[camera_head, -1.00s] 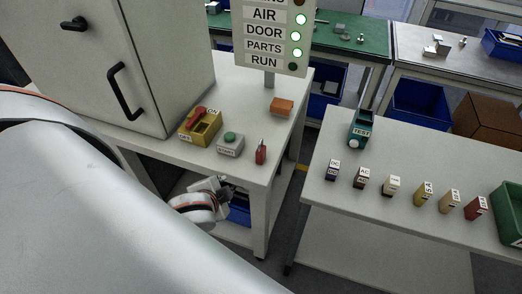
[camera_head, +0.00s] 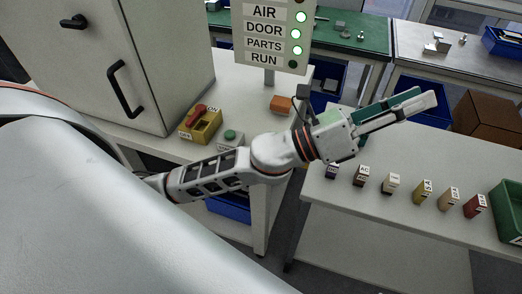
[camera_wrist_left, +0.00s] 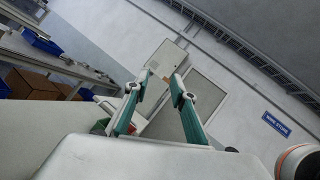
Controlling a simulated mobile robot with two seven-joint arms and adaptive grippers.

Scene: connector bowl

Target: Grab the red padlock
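The red padlock does not show now in the head view. My left arm covers the front part of the table where a small red item stood earlier. My left gripper (camera_head: 424,96) is raised, with its fingers pointing right, above the far end of the right-hand table. In the left wrist view its two teal fingers (camera_wrist_left: 161,80) are spread apart with nothing between them. My right gripper is in neither view.
A yellow switch box (camera_head: 204,127) with a red lever, a green button box (camera_head: 231,138) and an orange block (camera_head: 281,105) are on the left table. Several small labelled blocks and a green bin (camera_head: 510,214) are on the right table. A sign post stands behind.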

